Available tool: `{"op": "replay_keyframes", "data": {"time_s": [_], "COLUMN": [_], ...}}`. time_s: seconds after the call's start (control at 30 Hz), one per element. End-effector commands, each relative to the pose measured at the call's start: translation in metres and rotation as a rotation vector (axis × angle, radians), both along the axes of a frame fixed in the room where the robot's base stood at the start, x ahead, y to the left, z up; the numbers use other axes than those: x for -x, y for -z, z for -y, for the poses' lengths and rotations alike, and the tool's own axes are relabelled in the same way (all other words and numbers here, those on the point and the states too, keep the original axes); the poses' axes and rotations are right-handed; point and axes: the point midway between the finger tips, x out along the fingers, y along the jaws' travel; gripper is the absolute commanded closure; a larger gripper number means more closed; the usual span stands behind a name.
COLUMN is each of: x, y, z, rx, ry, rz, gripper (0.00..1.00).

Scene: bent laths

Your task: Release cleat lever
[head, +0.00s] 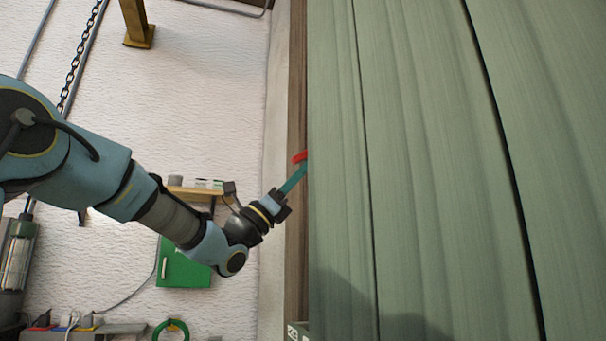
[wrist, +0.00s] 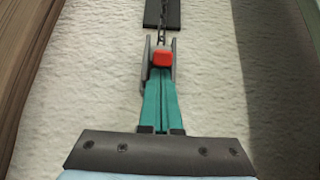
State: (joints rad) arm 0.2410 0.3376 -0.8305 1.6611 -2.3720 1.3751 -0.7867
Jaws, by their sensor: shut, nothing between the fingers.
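The red end of the cleat lever (wrist: 162,58) shows in the wrist view just beyond my fingertips, between two grey side plates. In the head view the red lever end (head: 299,157) stands out at the edge of the green panels. My gripper (wrist: 161,77) has its two teal fingers together with nothing between them. In the head view my gripper (head: 304,170) reaches up to just below the red end. I cannot tell whether the tips touch it. The lever's lower part is hidden behind the fingers.
A chain (wrist: 163,28) runs from the cleat to a dark strip (wrist: 162,12) above. Green panels (head: 420,150) fill the right of the head view, beside a brown wooden post (head: 297,80). A shelf (head: 190,190) and green cabinet (head: 184,265) are on the white wall.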

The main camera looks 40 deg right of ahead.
Motion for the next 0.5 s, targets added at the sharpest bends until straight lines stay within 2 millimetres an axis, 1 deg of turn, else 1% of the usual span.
{"op": "replay_keyframes", "data": {"time_s": [0.23, 0.5], "x": [-0.0001, -0.0017], "y": [-0.0013, -0.0047], "z": [-0.0009, -0.0045], "rx": [-0.007, -0.056], "ry": [-0.001, -0.001], "rz": [0.004, 0.022], "gripper": [1.0, 1.0]}}
